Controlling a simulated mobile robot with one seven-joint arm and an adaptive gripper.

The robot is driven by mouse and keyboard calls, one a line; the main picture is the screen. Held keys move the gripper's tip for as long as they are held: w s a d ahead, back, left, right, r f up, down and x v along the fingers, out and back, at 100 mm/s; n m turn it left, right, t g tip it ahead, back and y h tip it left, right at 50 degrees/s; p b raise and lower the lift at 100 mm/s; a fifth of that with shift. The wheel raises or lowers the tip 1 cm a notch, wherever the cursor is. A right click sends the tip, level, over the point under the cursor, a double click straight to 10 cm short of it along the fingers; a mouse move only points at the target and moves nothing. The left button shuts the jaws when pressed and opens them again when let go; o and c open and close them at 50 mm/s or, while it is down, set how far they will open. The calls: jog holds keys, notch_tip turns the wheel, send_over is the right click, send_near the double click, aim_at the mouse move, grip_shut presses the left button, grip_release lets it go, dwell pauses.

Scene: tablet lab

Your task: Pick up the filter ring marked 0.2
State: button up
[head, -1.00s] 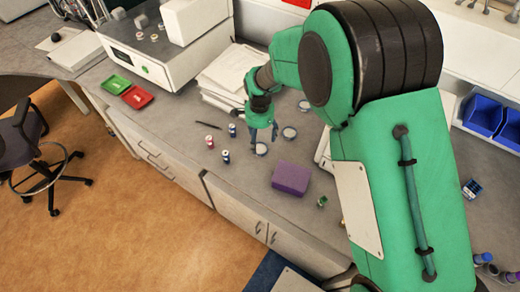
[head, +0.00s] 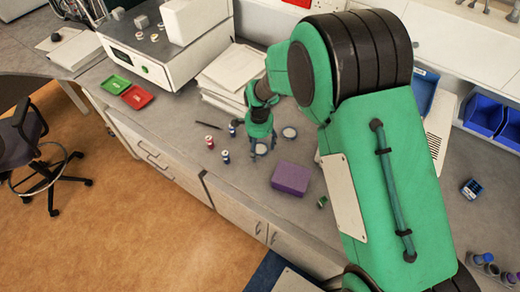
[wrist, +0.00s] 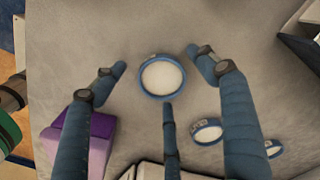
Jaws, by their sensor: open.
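Several round filter rings with blue rims and white faces lie on the grey bench. One ring (wrist: 163,77) lies between the three fingertips of my gripper (wrist: 158,72) in the wrist view; the fingers are spread around it and look apart from it. In the head view my gripper (head: 261,146) points down over this ring. A second ring (wrist: 207,131) lies to the lower right in the wrist view and also shows in the head view (head: 289,132). A third ring (wrist: 273,148) lies further right. The rims carry small labels, too small to read.
A purple box (head: 291,178) stands close to my gripper, at lower left in the wrist view (wrist: 97,140). Red (head: 210,142) and blue (head: 226,156) vials stand to the left. A paper stack (head: 229,75) lies behind. Bare bench lies left of the vials.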

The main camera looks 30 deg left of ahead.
aim_at(259, 150)
dwell(0.3)
jog(key=c, duration=1)
jog(key=shift+o, duration=0.2)
jog(key=shift+r, duration=0.15)
notch_tip(259, 150, up, 10)
jog(key=shift+p, duration=0.35)
